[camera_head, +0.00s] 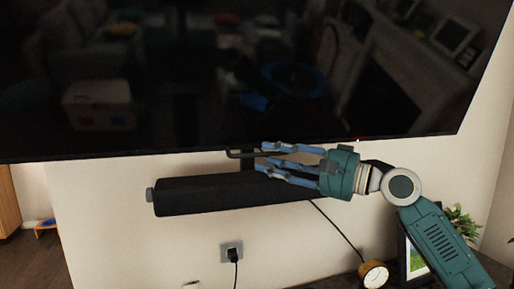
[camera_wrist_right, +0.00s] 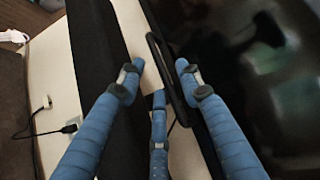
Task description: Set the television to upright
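The television (camera_head: 250,70) fills the top of the head view, its dark screen reflecting the room. In this view its lower edge slopes slightly up to the right. A thin black handle-like bar (camera_head: 236,155) sits just under that edge. My right gripper (camera_head: 263,157) is at this bar, its blue fingers pointing left. In the right wrist view the fingers (camera_wrist_right: 160,68) are spread apart, with the bar (camera_wrist_right: 158,55) between their tips and the screen (camera_wrist_right: 245,70) on the right. I cannot tell whether any finger touches the bar. My left gripper is not in view.
A long black soundbar-like bar (camera_head: 220,194) is on the wall just below my right gripper. An outlet with a plug (camera_head: 232,252) is lower down. A round clock (camera_head: 374,274), a picture frame (camera_head: 414,262) and a plant (camera_head: 462,225) stand at the lower right.

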